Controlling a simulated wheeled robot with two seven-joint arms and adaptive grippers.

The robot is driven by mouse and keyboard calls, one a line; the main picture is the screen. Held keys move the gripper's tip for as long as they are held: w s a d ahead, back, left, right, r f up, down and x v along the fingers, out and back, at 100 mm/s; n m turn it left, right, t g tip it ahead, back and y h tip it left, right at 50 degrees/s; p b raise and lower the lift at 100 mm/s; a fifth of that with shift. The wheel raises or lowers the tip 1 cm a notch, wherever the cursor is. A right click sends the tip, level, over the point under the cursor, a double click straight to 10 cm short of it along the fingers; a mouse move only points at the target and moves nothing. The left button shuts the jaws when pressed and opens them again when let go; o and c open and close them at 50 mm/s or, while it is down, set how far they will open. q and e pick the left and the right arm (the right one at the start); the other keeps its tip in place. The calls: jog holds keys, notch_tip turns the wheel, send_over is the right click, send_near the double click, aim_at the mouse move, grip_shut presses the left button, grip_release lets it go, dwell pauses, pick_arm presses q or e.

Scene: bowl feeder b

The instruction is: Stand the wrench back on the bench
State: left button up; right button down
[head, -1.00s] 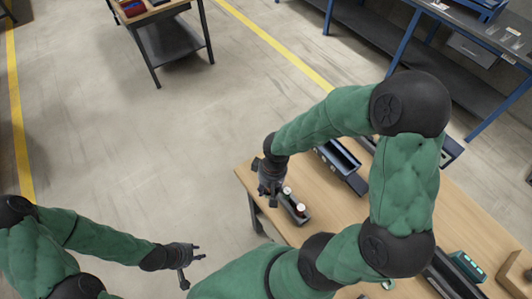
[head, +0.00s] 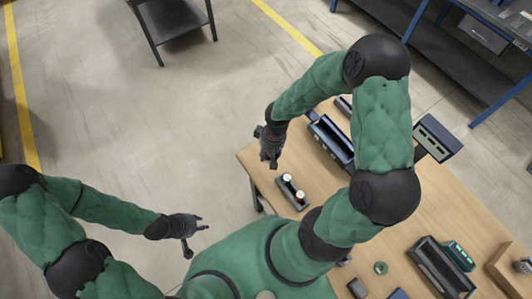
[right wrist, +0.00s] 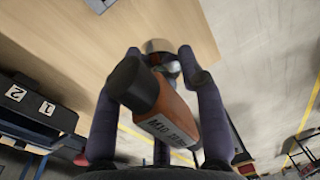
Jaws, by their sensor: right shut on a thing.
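My right gripper (head: 270,160) is above the left end of the wooden bench (head: 325,212), near a small dark tray. In the right wrist view the right gripper (right wrist: 163,60) is shut on an orange body with a black end and a printed label, which I take to be the wrench (right wrist: 172,124). It is tilted in the view, and a tan round part shows behind it between the fingertips. In the head view the wrench cannot be made out. My left gripper (head: 197,239) is open and empty over the floor, left of the bench.
The small tray (head: 299,203) holds two white-topped items. A dark blue bin (head: 330,141) is behind it. Black bins (head: 440,268), a green-topped device (head: 459,254) and a green ring (head: 380,268) are further right.

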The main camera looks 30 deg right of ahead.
jog(key=w+f, duration=0.2)
jog(key=f, duration=0.1)
jog(key=w+d+f, duration=0.1)
jog(key=w+f, duration=0.1)
jog(key=shift+f, duration=1.6)
jog(key=c, duration=0.8)
grip_release()
jog(key=shift+f+b, duration=0.1)
jog(key=shift+b, duration=0.2)
jog(key=shift+o, duration=0.2)
